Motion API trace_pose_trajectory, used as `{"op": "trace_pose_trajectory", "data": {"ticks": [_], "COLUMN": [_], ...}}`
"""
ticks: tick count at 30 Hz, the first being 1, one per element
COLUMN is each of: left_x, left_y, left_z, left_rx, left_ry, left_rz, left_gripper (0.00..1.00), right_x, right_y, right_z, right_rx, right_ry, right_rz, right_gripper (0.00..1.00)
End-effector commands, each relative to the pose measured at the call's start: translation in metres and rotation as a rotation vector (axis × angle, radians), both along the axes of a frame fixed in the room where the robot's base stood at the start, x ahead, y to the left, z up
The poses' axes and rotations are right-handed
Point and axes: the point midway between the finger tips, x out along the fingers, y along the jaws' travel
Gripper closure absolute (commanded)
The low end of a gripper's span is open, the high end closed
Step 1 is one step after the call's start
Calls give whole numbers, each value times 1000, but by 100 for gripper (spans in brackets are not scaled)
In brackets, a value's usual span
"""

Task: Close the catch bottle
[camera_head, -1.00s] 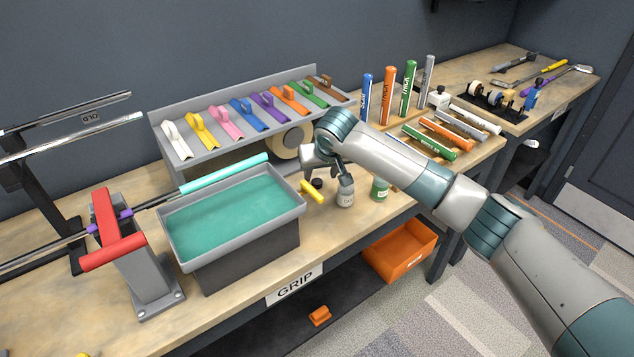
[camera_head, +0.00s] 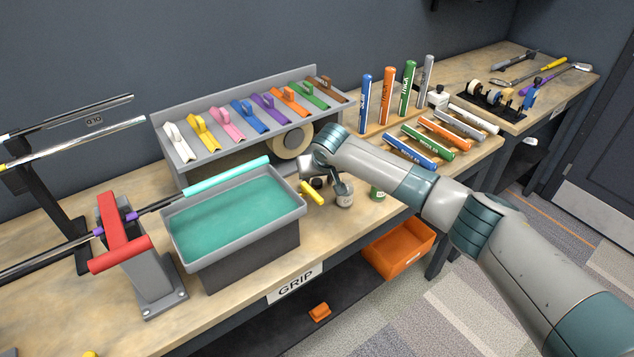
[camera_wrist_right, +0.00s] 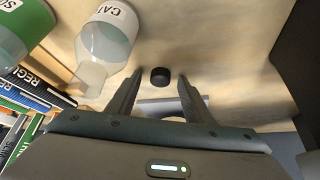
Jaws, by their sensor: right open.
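The catch bottle (camera_head: 344,195), clear with a white label, stands on the bench right of the grip tray. In the right wrist view the catch bottle (camera_wrist_right: 104,42) shows a bare neck with no cap on it. A small black cap (camera_head: 316,182) lies on the bench to its left. The cap also shows in the right wrist view (camera_wrist_right: 160,76), between the fingertips and apart from them. My right gripper (camera_head: 329,183) is open, low over the bench beside the bottle; its fingers also show in the right wrist view (camera_wrist_right: 159,80). My left gripper is out of view.
A green-labelled bottle (camera_head: 378,193) stands right of the catch bottle. A yellow object (camera_head: 311,193) lies at the tray's corner. The grey tray (camera_head: 250,227) of green liquid is to the left. Marker-like tubes (camera_head: 388,95) stand behind. An orange bin (camera_head: 398,262) sits below.

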Motion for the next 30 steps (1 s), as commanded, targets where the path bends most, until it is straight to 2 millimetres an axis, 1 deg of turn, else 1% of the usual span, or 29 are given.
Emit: {"op": "trace_pose_trajectory", "data": {"ticks": [7, 8, 9, 11, 12, 13, 24, 28, 30], "left_x": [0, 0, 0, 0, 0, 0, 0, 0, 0], "left_y": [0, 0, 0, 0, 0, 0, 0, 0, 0], "left_z": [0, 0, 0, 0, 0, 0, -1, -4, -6], "left_rx": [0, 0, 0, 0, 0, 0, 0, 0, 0], "left_ry": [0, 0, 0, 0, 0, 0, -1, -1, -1], "left_rz": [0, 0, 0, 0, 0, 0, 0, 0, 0], "left_gripper": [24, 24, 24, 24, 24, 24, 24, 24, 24], "right_x": [0, 0, 0, 0, 0, 0, 0, 1, 1], "right_y": [0, 0, 0, 0, 0, 0, 0, 0, 0], "right_z": [0, 0, 0, 0, 0, 0, 1, 8, 14], "right_rx": [0, 0, 0, 0, 0, 0, 0, 1, 2], "right_ry": [0, 0, 0, 0, 0, 0, -1, -1, -2], "right_rz": [0, 0, 0, 0, 0, 0, 0, -1, 0], "right_gripper": [53, 58, 68, 82, 92, 97, 97, 97, 97]}}
